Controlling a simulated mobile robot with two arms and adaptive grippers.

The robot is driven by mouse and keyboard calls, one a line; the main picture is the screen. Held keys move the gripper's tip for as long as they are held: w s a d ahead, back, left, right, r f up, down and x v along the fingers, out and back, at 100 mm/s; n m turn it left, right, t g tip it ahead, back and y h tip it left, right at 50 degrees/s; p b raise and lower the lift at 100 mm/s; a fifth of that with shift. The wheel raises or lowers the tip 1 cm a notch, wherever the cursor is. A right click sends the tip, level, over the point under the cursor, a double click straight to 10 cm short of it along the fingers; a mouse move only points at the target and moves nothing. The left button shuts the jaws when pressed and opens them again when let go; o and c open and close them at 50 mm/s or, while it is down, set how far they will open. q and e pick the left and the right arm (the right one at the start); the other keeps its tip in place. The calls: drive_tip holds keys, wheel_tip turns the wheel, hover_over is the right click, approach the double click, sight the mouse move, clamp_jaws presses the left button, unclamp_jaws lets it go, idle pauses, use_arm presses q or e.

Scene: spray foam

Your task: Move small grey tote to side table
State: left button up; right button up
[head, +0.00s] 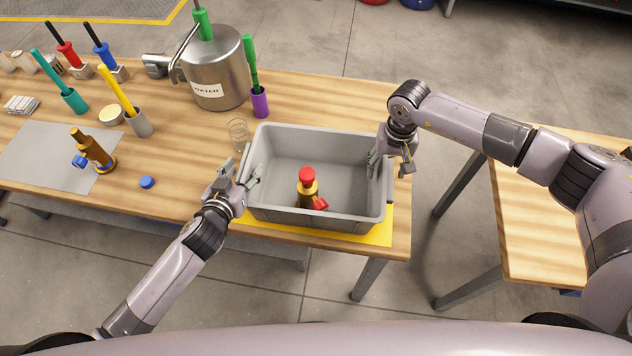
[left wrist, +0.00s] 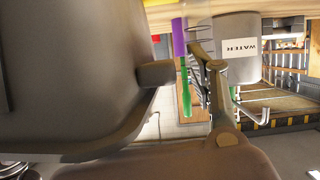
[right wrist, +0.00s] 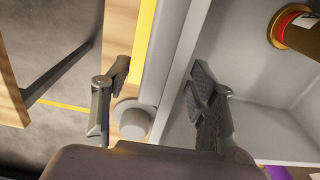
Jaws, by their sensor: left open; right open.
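The grey tote (head: 320,226) stands at the right end of the wooden workbench, on a yellow mat (head: 384,236). Inside is an amber bottle (head: 307,188) with a red cap. My left gripper (head: 250,182) is open at the tote's left wall; its finger (left wrist: 213,80) shows close up, and whether it touches is unclear. My right gripper (head: 388,164) is open at the right wall. In the right wrist view (right wrist: 155,95) one finger is outside and one inside the tote wall (right wrist: 180,62). The side table (head: 535,225) stands to the right, partly behind my right arm.
A metal WATER pot (head: 222,75), a purple holder (head: 260,103) with a green tool and a wire coil (head: 238,130) stand behind the tote. Another amber bottle (head: 92,150) is on the grey mat (head: 40,155). A floor gap separates the tables; the visible side tabletop is clear.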

use_arm(q)
clamp_jaws()
use_arm(e)
clamp_jaws()
idle(0.4)
